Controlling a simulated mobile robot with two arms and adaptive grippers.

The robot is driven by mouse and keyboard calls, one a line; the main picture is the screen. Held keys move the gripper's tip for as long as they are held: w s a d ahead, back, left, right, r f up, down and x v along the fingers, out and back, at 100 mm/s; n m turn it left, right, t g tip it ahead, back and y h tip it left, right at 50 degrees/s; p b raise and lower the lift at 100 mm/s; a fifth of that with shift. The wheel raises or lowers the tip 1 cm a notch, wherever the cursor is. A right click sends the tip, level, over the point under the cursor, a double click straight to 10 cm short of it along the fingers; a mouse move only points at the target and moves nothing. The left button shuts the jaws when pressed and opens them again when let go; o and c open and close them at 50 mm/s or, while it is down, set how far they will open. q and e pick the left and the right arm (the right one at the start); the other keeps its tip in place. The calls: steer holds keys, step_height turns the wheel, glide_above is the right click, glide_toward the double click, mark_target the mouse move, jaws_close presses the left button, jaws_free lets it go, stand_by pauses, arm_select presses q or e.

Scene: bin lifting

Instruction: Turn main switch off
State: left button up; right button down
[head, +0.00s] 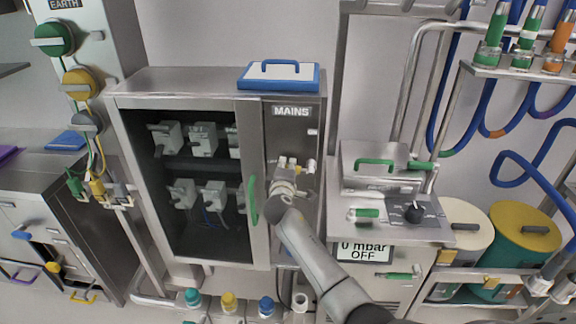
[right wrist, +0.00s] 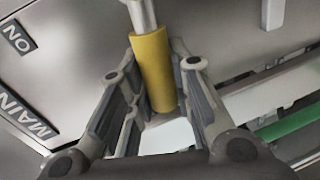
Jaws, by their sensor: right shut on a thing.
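An ON label (right wrist: 18,39) shows on the panel there. In the head view my right gripper (head: 287,170) is at the panel and hides much of the switch. My left gripper is not in view.
The cabinet's glass door with a green handle (head: 252,200) is just left of my right gripper. A blue-and-white case (head: 278,77) lies on top.

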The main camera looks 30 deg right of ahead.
steer(key=shift+f+n+h, duration=0.3)
steer(key=shift+f+n, duration=0.2)
steer(key=shift+n, duration=0.1)
steer(key=c, duration=1.3)
jaws_free()
steer(key=v, duration=1.2)
